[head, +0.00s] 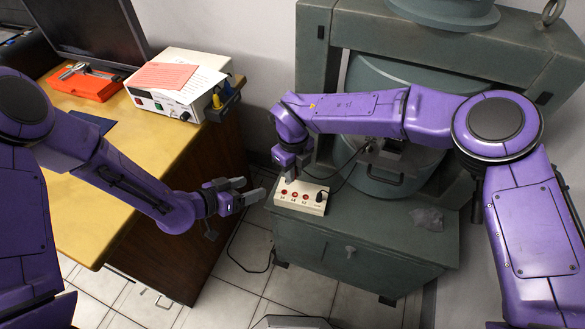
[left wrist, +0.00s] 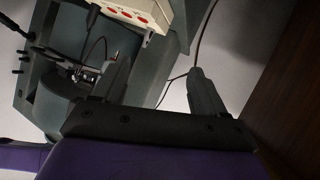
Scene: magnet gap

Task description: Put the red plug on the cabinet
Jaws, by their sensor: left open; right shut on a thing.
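The grey-green cabinet (head: 360,240) stands right of centre in the head view. A cream socket box (head: 315,208) with red round sockets sits at its left end; it also shows at the top of the left wrist view (left wrist: 152,12). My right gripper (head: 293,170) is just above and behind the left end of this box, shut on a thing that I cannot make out. I cannot pick out the red plug apart from the red sockets. My left gripper (head: 250,192) is open and empty, left of the box, between desk and cabinet.
A yellow-topped desk (head: 95,215) at left bears a white instrument (head: 160,100) with papers, a red case (head: 90,86) and a monitor. A black plug (head: 321,196) stands on the box's right end. A large magnet frame (head: 315,80) rises behind. The cabinet's right top holds a grey cloth-like piece (head: 428,218).

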